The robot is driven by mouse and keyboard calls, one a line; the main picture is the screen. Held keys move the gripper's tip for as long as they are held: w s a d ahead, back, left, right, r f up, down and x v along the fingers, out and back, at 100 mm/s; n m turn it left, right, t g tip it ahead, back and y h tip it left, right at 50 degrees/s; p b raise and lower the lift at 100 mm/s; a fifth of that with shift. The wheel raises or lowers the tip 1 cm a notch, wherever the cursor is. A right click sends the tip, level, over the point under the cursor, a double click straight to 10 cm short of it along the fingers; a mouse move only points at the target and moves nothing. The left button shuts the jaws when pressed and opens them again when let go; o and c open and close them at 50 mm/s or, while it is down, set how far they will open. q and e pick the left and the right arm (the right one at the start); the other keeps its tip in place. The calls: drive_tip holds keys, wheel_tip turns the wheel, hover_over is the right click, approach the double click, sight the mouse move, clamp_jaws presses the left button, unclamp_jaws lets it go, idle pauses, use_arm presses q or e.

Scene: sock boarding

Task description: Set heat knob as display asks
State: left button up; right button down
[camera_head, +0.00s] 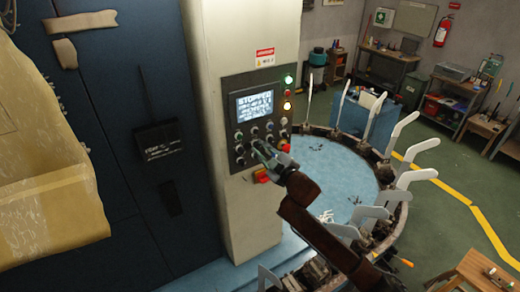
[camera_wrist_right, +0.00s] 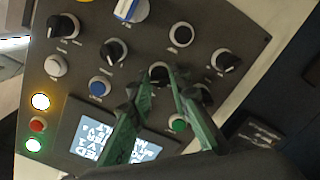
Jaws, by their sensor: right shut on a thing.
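The control panel (camera_head: 262,116) is on the pale machine column. Its lit display (camera_head: 255,104) has "STOPPED" as its top line; the lower lines are too small to read. The display also shows rotated in the right wrist view (camera_wrist_right: 115,143), partly behind the fingers. My right gripper (camera_head: 259,149) is at the lower part of the panel. In the right wrist view its green fingers (camera_wrist_right: 163,80) are shut around a black knob (camera_wrist_right: 159,72), one on each side. The knob's label cannot be read, so I cannot tell whether it is the heat knob. My left gripper is not in view.
Other black knobs (camera_wrist_right: 226,58) and a blue button (camera_wrist_right: 99,87) sit close around the fingers. A red emergency button (camera_head: 261,176) is just below the gripper. A round blue table (camera_head: 335,170) with upright white sock forms (camera_head: 405,130) stands at the right.

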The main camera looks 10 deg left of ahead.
drive_tip(key=c, duration=1.8)
unclamp_jaws()
drive_tip(key=v, duration=1.2)
